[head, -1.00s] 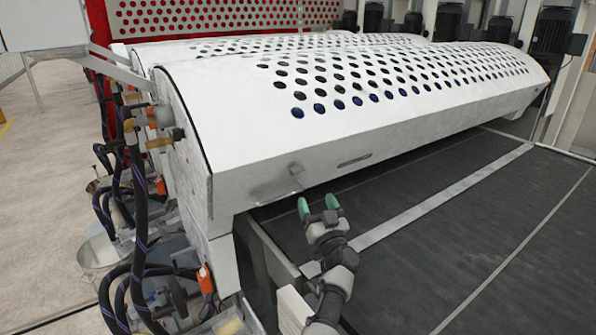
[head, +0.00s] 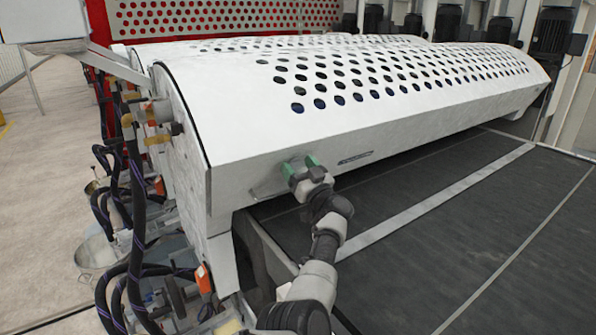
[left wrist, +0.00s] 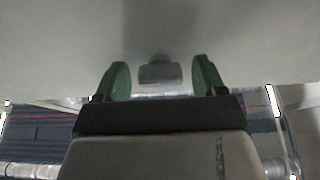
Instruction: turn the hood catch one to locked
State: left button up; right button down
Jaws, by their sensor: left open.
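The white hood (head: 230,120) has a small grey catch (left wrist: 160,70) on its front face. In the left wrist view the catch shows between the two green fingers, with clear space on both sides. My left gripper (head: 300,164) is open and close in front of the hood face. In the head view the gripper covers the catch, so its turn position cannot be read there. The wrist view does not show clearly whether the fingertips reach past the catch. My right gripper is not in view.
A dark slot (head: 355,158) sits right of the gripper on the hood face. The dark conveyor bed (head: 440,230) with a pale strip lies below. Black hoses (head: 135,200) and fittings crowd the hood's left end. Open floor (head: 45,170) lies further left.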

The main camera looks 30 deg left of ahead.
pick_arm(q)
jog(key=shift+w+a+r, duration=0.1)
jog(key=shift+a, duration=0.15)
jog(key=c, duration=0.9)
